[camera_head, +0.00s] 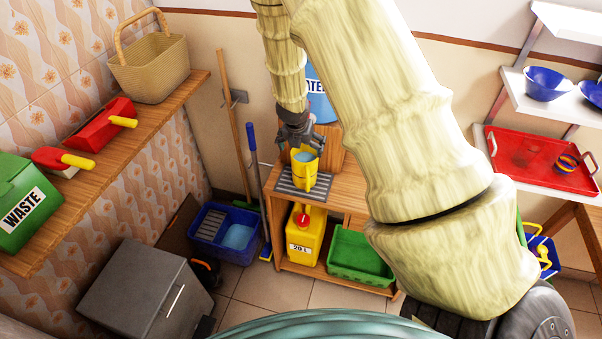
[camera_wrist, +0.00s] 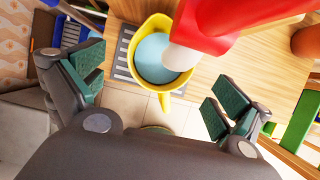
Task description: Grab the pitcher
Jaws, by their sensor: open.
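The yellow pitcher (camera_head: 304,172) stands upright on a grey slatted grate (camera_head: 287,188) on the wooden stand. It holds light blue liquid, seen from above in the wrist view, where its yellow rim and near-side handle (camera_wrist: 165,101) also show. My gripper (camera_head: 303,137) is close above the pitcher in the head view. In the wrist view, my open gripper (camera_wrist: 160,84) has one finger left and one right of the handle, with gaps on both sides. A red tap with a white spout (camera_wrist: 183,57) hangs over the pitcher and hides part of its right side.
A blue water container (camera_head: 320,100) stands behind the pitcher. Below are a yellow jerrycan (camera_head: 306,240) and a green crate (camera_head: 357,257). A blue bucket (camera_head: 226,236) and broom handles stand to the left. A red tray (camera_head: 540,160) is on the right shelf.

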